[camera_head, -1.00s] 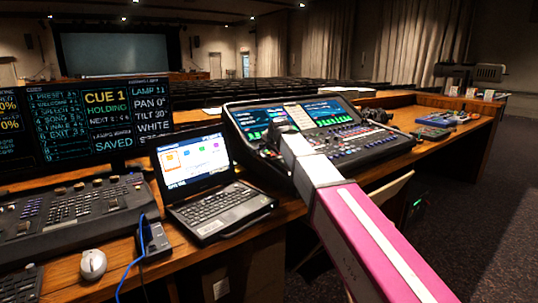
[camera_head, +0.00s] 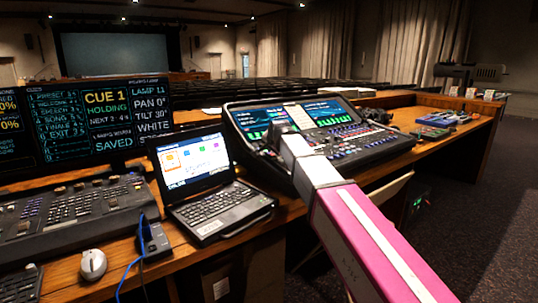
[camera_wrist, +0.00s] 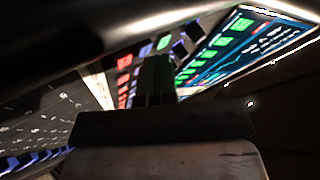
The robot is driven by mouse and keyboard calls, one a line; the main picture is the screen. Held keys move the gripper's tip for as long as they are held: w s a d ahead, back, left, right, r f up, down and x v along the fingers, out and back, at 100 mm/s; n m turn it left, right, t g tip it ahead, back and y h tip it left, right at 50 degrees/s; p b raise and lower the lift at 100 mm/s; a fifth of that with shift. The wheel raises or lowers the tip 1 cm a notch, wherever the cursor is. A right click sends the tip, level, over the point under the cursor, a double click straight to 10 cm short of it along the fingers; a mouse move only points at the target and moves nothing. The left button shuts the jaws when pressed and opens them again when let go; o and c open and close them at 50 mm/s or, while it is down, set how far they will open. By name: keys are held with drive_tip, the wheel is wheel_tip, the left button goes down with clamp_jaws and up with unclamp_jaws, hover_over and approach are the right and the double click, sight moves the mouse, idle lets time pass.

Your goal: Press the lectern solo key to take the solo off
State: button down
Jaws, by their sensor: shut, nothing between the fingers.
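The mixing desk (camera_head: 372,142) stands on the wooden counter, its lit screens (camera_head: 325,112) at the back and rows of keys and faders in front. My gripper (camera_head: 272,132) is over the desk's left part, partly hidden by my own wrist. In the wrist view my gripper (camera_wrist: 156,65) is shut and empty, its tips close to the panel among lit keys. A red key (camera_wrist: 124,62) and a green key (camera_wrist: 163,42) show near the tips. I cannot tell whether the tips touch a key. Labels are unreadable, so I cannot pick out the lectern solo key.
An open laptop (camera_head: 215,195) is left of the desk, with a lighting console (camera_head: 75,215), a cue monitor (camera_head: 100,120) and a mouse (camera_head: 93,264) further left. Small devices (camera_head: 438,120) lie on the counter at right. The aisle floor at far right is clear.

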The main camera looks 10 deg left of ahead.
drive_tip(key=shift+r, duration=0.6)
drive_tip(key=shift+s+d+r, duration=0.1)
drive_tip(key=shift+d+r, duration=0.05)
drive_tip(key=shift+r, duration=1.1)
drive_tip(key=shift+s+d+r, duration=0.1)
drive_tip(key=shift+r, duration=1.15)
